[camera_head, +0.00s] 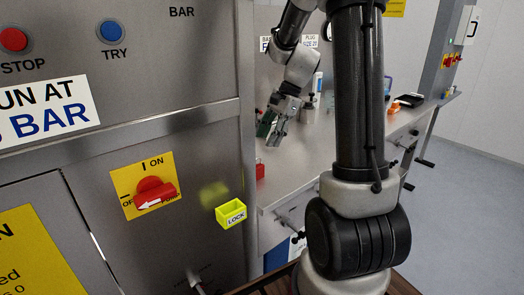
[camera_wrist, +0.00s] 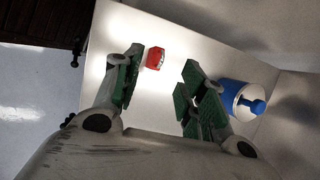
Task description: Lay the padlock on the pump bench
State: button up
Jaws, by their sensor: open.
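The red padlock (camera_head: 260,170) rests on the pale pump bench (camera_head: 325,150), at its left end beside the steel panel. In the wrist view the padlock (camera_wrist: 154,58) shows as a small red block on the bench (camera_wrist: 205,45), seen between and beyond my fingers. My gripper (camera_head: 272,130) is above the bench, pointing down. In the wrist view my gripper (camera_wrist: 157,92) has its green-padded fingers apart with nothing between them. The padlock's shackle cannot be made out.
A blue container with a white top (camera_wrist: 242,100) stands close to the right finger. A yellow LOCK box (camera_head: 231,213) and a red rotary switch (camera_head: 153,193) are on the steel panel at left. Small items (camera_head: 405,101) stand at the bench's far end; its middle is fairly clear.

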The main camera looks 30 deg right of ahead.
jog(key=s+a+r+n+h, duration=0.3)
jog(key=s+r+n, duration=0.55)
jog(key=s, duration=0.35)
jog(key=s+r+n+t+h, duration=0.1)
jog(key=s+n+t, duration=0.2)
jog(key=s+n, duration=0.4)
jog(key=shift+s+d+h, duration=0.15)
jog(key=shift+s+h, duration=0.25)
jog(key=shift+s, duration=1.3)
jog(key=shift+r, duration=0.1)
